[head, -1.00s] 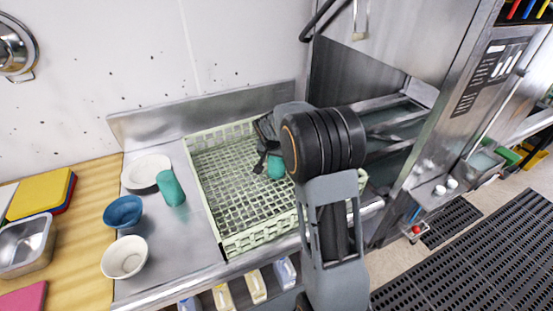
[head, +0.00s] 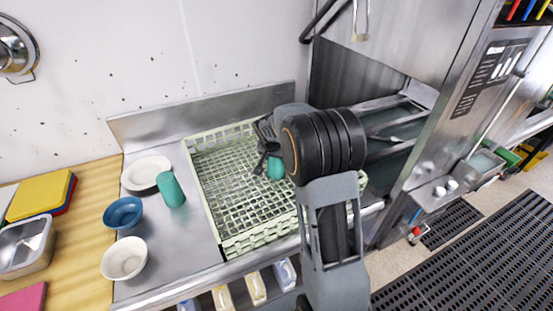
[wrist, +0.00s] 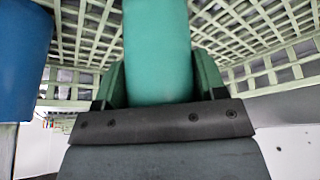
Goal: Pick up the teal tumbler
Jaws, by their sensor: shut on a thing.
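A teal tumbler (wrist: 157,45) stands between the two fingers of my gripper (wrist: 160,82) in the wrist view, and the fingers are shut on it from both sides. In the head view this tumbler (head: 275,168) shows only in part, inside the pale green rack (head: 209,205), beside my gripper's dark finger. My arm hides the rest of it. I cannot tell whether its base touches the rack floor. A second teal tumbler (head: 171,189) stands on the steel counter, left of the rack and apart from my gripper.
A blue object (wrist: 24,62) is close by at the left in the wrist view. A white plate (head: 146,171), a blue bowl (head: 123,211) and a white bowl (head: 124,258) sit on the counter. The rack's left part is empty. The steel dishwasher (head: 385,50) rises at the right.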

